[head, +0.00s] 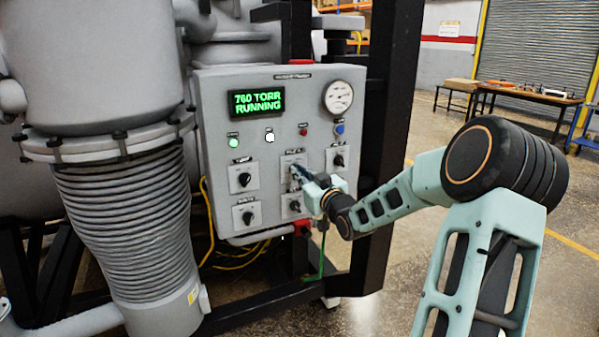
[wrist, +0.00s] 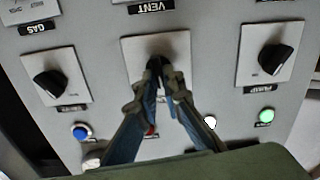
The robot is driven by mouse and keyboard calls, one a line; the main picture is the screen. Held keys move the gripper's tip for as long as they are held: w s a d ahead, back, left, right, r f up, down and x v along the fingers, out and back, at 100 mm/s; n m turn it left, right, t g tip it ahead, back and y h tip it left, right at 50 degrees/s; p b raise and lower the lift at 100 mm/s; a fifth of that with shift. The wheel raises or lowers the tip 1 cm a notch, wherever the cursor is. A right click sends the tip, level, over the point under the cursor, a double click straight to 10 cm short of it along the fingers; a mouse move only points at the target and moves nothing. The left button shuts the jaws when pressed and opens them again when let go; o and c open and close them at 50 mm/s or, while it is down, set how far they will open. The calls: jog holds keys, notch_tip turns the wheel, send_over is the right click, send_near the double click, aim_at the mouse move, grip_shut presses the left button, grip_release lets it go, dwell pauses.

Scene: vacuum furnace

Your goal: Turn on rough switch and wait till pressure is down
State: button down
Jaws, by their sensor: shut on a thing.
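The grey control panel (head: 214,110) faces me in the head view. Its green display (head: 257,103) reads "760 TORR RUNNING". My gripper (head: 297,174) reaches in from the right to the upper middle switch. In the wrist view, which shows the panel upside down, my gripper (wrist: 162,72) is shut on the dark knob of this middle switch, whose plate (wrist: 138,50) shows around the fingers. I take it for the rough switch; its label is not readable. The fingers hide most of the knob, so its turn angle cannot be told.
Neighbouring knobs are the left one (head: 244,179), marked pump in the wrist view (wrist: 272,58), and the right one (head: 339,160). A round gauge (head: 338,96) sits upper right. Green (head: 233,142) and white (head: 269,137) lamps glow. A black frame post (head: 388,130) stands right of the panel.

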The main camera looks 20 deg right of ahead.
jog(key=shift+d+m+p, duration=0.2)
jog(key=shift+m+p, duration=0.9)
jog(key=shift+m, duration=2.6)
jog(key=c, duration=2.1)
grip_release()
jog(key=s, duration=1.2)
jog(key=shift+d, duration=0.25)
jog(key=shift+a+f, duration=0.1)
